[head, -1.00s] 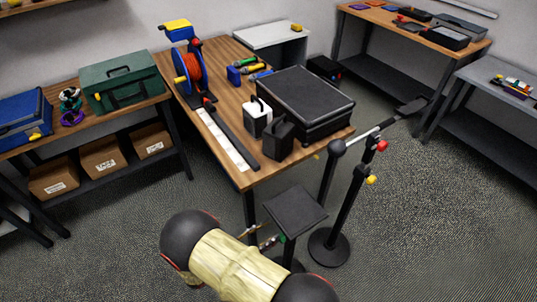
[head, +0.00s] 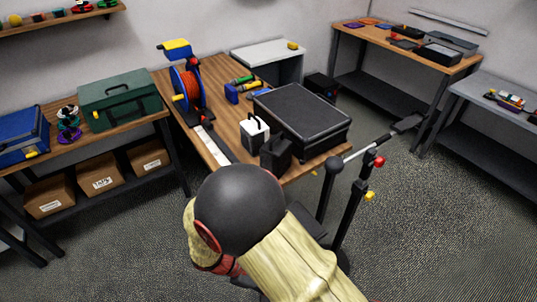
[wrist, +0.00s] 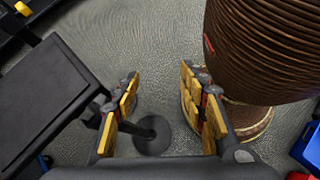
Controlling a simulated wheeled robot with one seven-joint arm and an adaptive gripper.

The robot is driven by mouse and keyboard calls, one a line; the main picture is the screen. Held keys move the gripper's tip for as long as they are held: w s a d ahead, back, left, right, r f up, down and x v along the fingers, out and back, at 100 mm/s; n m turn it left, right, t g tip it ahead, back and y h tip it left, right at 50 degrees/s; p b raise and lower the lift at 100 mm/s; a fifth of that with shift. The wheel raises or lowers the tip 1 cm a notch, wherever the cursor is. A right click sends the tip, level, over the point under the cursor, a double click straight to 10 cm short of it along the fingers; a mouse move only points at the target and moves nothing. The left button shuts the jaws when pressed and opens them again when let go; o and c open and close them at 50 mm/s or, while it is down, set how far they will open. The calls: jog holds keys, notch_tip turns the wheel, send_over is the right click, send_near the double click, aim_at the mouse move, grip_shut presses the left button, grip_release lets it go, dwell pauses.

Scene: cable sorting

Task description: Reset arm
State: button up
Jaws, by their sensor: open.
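My gripper (wrist: 160,92) is open and empty in the wrist view, its two yellow-padded fingers spread apart above the grey floor. In the head view my arm's dark round joint and cream sleeve fill the lower middle, and the gripper cannot be made out there. No object is between the fingers.
A wooden table (head: 218,73) carries a cable reel (head: 187,84) and a black case (head: 301,118). In the wrist view, a dark flat panel (wrist: 42,85) is at left and a large brown ribbed round object (wrist: 262,50) is close at right. A stand (head: 357,200) is beside the table.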

jog(key=s+d+r+m+t+y, duration=0.1)
jog(key=d+r+m+t+y, duration=0.1)
jog(key=r, duration=0.8)
jog(key=s+d+r+m+t+y, duration=0.1)
jog(key=d+r+m+y, duration=0.4)
jog(key=r, duration=0.6)
jog(key=s+d+r+m+t+y, duration=0.1)
jog(key=d+r+m+t+y, duration=0.2)
jog(key=d+r+m, duration=0.4)
notch_tip(320, 180, up, 4)
jog(key=shift+s+d+r+m, duration=0.15)
jog(key=shift+s+m, duration=0.1)
jog(key=shift+m, duration=0.35)
